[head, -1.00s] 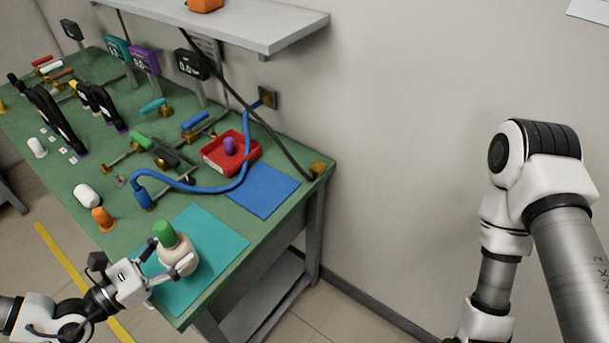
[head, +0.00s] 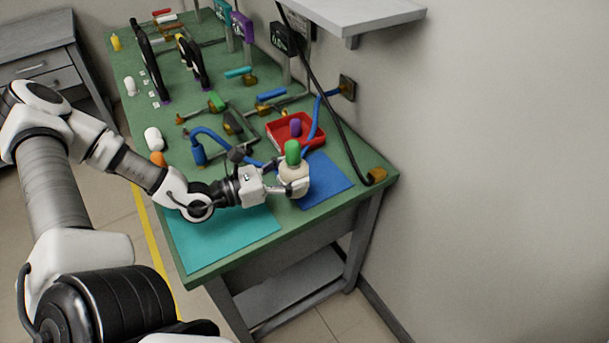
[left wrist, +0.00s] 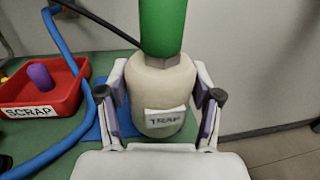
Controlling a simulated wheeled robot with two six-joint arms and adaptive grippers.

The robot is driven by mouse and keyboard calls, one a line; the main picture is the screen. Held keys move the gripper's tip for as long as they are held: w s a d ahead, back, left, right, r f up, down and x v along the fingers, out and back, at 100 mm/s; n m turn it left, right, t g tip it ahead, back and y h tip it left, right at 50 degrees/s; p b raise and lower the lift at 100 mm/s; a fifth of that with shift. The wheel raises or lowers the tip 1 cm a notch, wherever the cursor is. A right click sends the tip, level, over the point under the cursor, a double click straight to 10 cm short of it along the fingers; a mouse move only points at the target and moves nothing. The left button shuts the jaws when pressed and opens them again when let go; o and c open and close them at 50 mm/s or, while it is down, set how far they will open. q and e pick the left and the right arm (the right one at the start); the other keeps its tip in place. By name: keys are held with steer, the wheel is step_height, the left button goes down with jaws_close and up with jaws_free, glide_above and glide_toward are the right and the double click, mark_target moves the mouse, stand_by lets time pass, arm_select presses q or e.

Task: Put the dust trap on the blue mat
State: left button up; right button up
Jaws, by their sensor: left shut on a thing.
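The dust trap (head: 293,172) is a cream rounded jar with a green top. Its label reads "TRAP" in the left wrist view (left wrist: 160,90). My left gripper (head: 291,186) is shut on its body, with one finger on each side in the left wrist view (left wrist: 160,110). The trap is upright over the left part of the blue mat (head: 327,182). I cannot tell whether its base touches the mat. The gripper and trap hide part of the mat. My right gripper is not in view.
The teal mat (head: 225,241) lies to the left and nearer. A red scrap tray (head: 317,144) with a purple piece (head: 295,127) stands just behind the blue mat. A blue hose (head: 222,140) runs nearby, and a black cable (head: 338,120) comes down at the right.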

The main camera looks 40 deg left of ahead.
arm_select(q)
steer(key=w, duration=0.1)
steer(key=w+a, duration=0.1)
steer(key=w, duration=0.1)
steer(key=w+b, duration=0.1)
steer(key=w, duration=0.1)
steer(key=shift+w+a+f, duration=0.15)
steer(key=shift+a+f, duration=0.15)
steer(key=shift+f, duration=0.05)
steer(key=shift+w+f, duration=0.2)
step_height(320, 180, down, 3)
steer(key=shift+s+r+b, duration=0.1)
steer(key=shift+r+b, duration=0.05)
steer(key=shift+b, duration=0.5)
steer(key=shift+a, duration=0.1)
steer(key=shift+f, duration=0.2)
steer(key=o, duration=1.4)
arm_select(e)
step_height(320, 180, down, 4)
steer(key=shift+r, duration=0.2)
